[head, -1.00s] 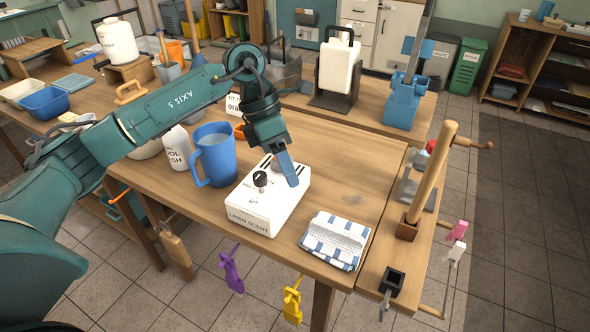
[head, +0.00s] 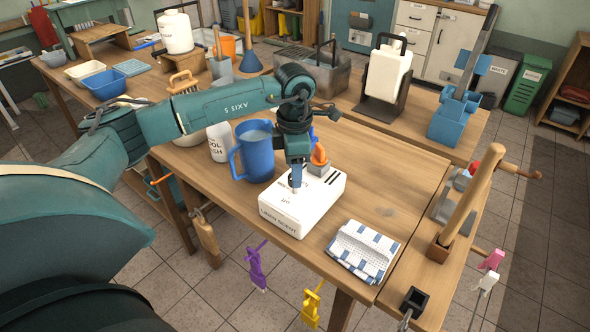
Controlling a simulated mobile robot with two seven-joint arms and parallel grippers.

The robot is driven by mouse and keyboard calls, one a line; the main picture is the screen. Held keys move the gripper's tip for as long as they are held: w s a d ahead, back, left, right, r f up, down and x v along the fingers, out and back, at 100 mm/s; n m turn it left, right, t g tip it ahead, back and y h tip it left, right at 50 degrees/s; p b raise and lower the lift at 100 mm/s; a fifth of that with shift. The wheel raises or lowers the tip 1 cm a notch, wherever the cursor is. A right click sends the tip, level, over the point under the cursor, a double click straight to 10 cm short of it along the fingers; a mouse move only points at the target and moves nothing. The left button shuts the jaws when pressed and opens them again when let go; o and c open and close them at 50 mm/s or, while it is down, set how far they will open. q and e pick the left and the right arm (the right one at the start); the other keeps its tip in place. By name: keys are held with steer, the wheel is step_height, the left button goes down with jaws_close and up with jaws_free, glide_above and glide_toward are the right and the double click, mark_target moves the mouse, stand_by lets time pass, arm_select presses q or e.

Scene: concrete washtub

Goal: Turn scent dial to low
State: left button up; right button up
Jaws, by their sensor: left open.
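The white scent box (head: 322,205), lettered LINEN SCENT on its front, sits on the wooden table right of the blue jug. It has dark slots at its back right and small lettering on top. My left gripper (head: 296,182) points down over the left part of its top, where the dark dial stands. The gripper is open, but its fingers overlap in this view. The dial is hidden behind the fingers, so I cannot tell its setting or whether the fingers touch it. My right gripper is not in view.
The blue jug (head: 256,152) stands close left of my gripper. An orange-topped item (head: 319,156) is just behind the scent box. A folded striped cloth (head: 362,251) lies to its right. A wooden post (head: 467,200) rises at the table's right edge. Table behind the cloth is clear.

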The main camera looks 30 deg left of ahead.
arm_select(q)
steer(key=shift+f, duration=0.95)
steer(key=c, duration=1)
